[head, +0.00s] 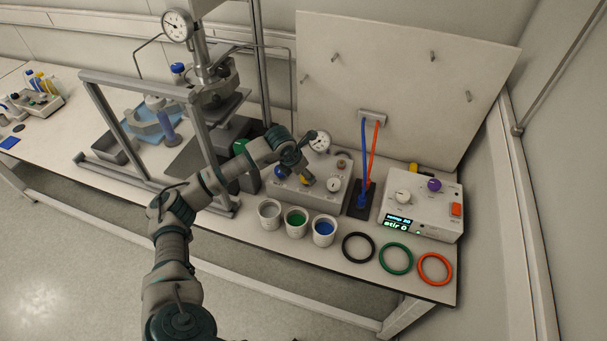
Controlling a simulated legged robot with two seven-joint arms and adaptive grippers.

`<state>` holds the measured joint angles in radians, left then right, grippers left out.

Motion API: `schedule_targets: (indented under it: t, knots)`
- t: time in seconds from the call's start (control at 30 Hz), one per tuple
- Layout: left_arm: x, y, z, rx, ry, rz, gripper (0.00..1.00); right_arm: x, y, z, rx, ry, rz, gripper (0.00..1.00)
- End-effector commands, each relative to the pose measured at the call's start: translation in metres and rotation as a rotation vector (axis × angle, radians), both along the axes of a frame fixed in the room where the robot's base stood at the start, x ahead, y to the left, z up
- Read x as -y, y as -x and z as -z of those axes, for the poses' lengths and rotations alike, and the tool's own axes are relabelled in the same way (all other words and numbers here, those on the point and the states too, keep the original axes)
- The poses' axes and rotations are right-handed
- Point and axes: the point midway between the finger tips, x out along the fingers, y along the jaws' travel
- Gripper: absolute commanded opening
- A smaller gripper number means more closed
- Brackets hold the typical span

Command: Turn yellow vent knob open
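A small yellow knob (306,181) shows on the front of a grey control box (318,201). It is partly hidden by my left gripper (305,174), which comes over the box from the left. The gripper's fingers point down at the knob and are at or just above it. I cannot tell whether they touch it. They are too small and dark to tell open from shut. My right gripper is not in view.
The box also has a pressure gauge (320,141) and a white dial (333,184). White cups (269,215) and a black ring (358,248) lie in front. A stirrer unit (422,205) stands right. A metal frame (190,125) stands left, near my arm.

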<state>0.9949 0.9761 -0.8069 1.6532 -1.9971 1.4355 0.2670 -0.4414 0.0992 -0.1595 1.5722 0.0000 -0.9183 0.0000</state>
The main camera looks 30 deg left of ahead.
Motion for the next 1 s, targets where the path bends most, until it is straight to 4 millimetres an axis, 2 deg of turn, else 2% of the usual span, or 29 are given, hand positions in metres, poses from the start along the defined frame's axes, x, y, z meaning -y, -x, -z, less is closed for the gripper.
schedule_targets:
  t: [0.33,0.37,0.5,0.6,1.0]
  knots:
    - [0.005,-0.002,0.003,0.002,-0.004,0.001,0.70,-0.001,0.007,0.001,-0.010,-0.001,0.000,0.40]
    - [0.005,-0.002,0.004,0.002,-0.004,0.002,0.68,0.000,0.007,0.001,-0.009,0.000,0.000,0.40]
    - [0.001,-0.002,0.005,0.000,0.000,0.000,0.33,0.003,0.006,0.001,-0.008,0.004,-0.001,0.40]
    - [0.002,-0.002,0.006,-0.002,0.002,0.002,0.10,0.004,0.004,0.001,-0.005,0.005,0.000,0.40]
    - [0.001,-0.001,0.009,-0.010,-0.004,-0.001,0.10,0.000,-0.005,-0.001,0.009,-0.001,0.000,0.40]
